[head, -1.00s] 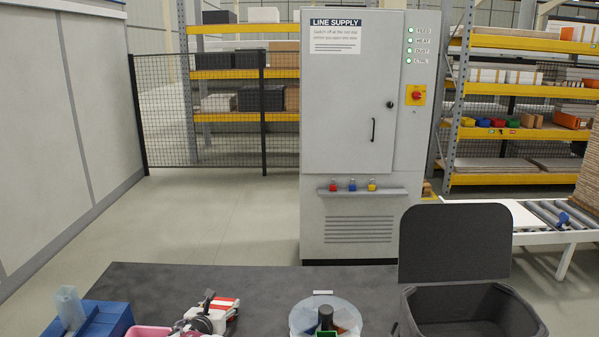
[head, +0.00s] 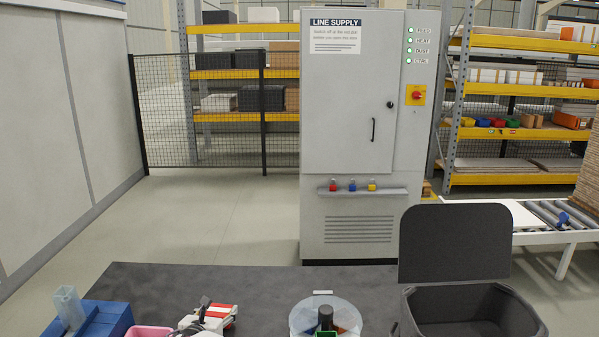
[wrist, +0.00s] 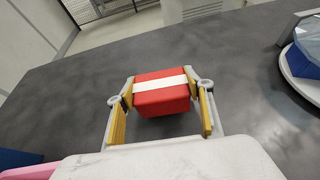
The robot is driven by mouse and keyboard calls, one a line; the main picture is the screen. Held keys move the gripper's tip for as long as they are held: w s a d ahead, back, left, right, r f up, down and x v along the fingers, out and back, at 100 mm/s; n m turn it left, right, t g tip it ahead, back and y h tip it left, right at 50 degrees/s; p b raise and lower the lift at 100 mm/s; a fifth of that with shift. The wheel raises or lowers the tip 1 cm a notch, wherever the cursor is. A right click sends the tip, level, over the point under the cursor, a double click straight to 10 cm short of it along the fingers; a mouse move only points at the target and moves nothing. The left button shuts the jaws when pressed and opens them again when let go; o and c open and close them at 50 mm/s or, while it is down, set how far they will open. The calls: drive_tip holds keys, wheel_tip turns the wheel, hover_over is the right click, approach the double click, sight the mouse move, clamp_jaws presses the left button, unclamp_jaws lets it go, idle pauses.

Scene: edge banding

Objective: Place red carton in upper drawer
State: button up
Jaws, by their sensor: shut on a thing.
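The red carton with a white band (wrist: 163,103) is in my gripper (wrist: 161,86) in the wrist view. The yellow-lined fingers press on its left and right sides. It is held over the dark table, and I cannot tell how high. In the head view the carton (head: 224,313) and my gripper show small at the bottom edge, partly cut off. No upper drawer can be made out. A blue box-like unit (head: 100,322) stands at the table's left, cut off by the frame, and I cannot tell whether it has drawers.
A pink container (head: 148,332) sits beside the blue unit. A clear round tray (head: 300,322) with coloured pieces and an open dark bin (head: 543,327) are to the right. The table's middle (head: 262,290) is bare. A grey cabinet (head: 345,120) stands behind.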

sight(221, 305)
drive_tip(key=shift+w, duration=0.1)
idle(0.6)
drive_tip(key=shift+a+x, duration=0.15)
drive_tip(key=shift+x, duration=0.85)
drive_tip(key=shift+a+x, duration=0.1)
drive_tip(key=shift+x, duration=0.9)
drive_tip(key=shift+r, duration=0.1)
drive_tip(key=shift+r, duration=0.1)
